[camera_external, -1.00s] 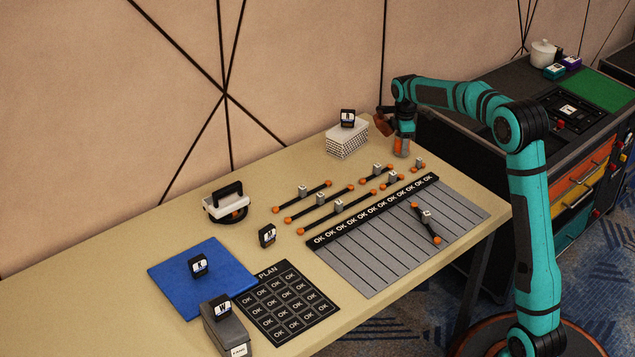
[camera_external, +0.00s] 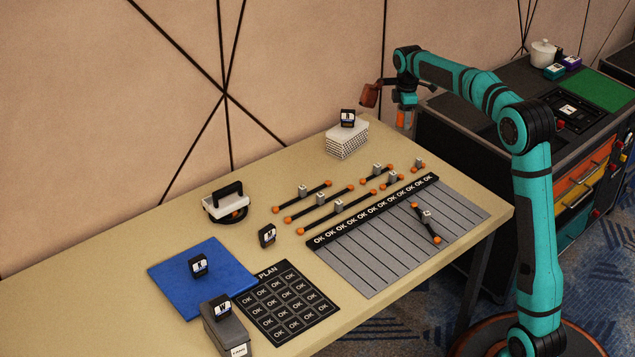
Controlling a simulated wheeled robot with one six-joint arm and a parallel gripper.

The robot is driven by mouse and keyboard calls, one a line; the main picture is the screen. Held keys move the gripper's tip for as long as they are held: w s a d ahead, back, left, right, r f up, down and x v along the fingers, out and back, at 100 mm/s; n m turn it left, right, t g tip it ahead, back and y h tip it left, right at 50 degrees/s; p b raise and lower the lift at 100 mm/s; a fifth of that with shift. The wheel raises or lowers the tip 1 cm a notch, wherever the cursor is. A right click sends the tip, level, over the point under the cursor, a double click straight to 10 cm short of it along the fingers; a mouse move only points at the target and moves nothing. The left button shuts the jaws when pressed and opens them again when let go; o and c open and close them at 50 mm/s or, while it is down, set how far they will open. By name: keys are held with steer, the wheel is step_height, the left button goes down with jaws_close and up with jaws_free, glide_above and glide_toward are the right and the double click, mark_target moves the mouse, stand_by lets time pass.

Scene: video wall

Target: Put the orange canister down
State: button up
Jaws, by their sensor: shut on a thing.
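The canister is upright or nearly so and appears clear of the tabletop.
The table (camera_external: 130,255) has free room at its far right corner. A white box (camera_external: 347,141) with a small labelled block stands left of the gripper. Several black rods with orange ends (camera_external: 320,204) lie nearby, beside a grey striped mat (camera_external: 390,240).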

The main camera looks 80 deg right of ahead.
step_height(320, 180, up, 5)
steer(key=shift+f, duration=0.1)
steer(key=w+a+m, duration=0.1)
steer(key=w+a, duration=0.5)
steer(key=w, duration=0.6)
steer(key=w+a+m, duration=0.1)
steer(key=w+a, duration=0.4)
steer(key=w, duration=0.7)
steer(key=w+a+m, duration=0.1)
steer(key=w+a, duration=0.5)
steer(key=w, duration=0.7)
step_height(320, 180, down, 15)
steer(key=shift+s+f, duration=0.1)
steer(key=o, duration=1.1)
steer(key=shift+c, duration=0.2)
